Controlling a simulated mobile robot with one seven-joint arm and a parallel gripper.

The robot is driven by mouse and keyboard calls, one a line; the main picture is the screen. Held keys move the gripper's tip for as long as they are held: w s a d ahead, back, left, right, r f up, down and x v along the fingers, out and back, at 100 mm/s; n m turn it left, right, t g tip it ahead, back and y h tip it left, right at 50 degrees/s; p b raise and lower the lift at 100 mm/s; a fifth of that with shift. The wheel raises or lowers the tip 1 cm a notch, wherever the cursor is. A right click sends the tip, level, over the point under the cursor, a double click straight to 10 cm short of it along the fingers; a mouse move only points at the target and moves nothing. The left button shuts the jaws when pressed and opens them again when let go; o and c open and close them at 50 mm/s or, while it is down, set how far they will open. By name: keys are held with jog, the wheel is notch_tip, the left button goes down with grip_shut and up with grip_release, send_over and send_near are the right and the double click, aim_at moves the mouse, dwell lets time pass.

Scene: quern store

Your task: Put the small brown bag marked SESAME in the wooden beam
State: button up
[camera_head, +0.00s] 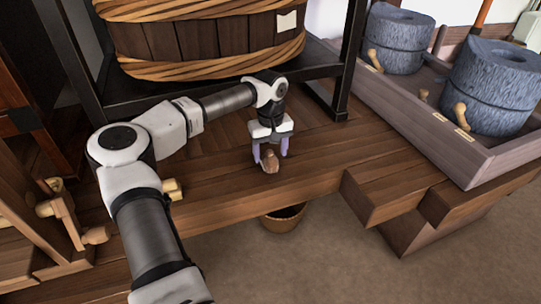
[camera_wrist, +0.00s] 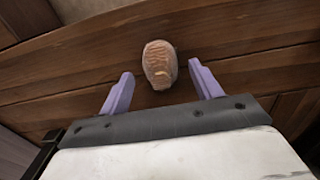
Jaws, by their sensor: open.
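A small brown bag (camera_head: 270,163) sits on the dark plank bench, near its front edge. In the wrist view the bag (camera_wrist: 158,62) has a small pale yellow mark, too small to read. My gripper (camera_head: 271,155) is open, its two purple fingers pointing down on either side of the bag. In the wrist view the bag lies between and slightly beyond the fingertips (camera_wrist: 161,74), with a gap to each finger. I cannot tell which timber is the wooden beam; thick wooden blocks (camera_head: 385,190) jut out at the bench's front right.
A black metal frame (camera_head: 342,75) holding a large rope-bound wooden tub (camera_head: 205,42) stands behind my arm. Grey stone querns (camera_head: 495,88) sit in a wooden trough (camera_head: 400,110) at right. A basket (camera_head: 283,218) is on the floor below. Wooden pegs (camera_head: 172,188) lie left.

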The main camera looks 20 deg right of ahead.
aim_at(270, 152)
notch_tip(270, 152, up, 9)
jog(key=shift+r+p, duration=0.1)
jog(key=shift+p, duration=1.05)
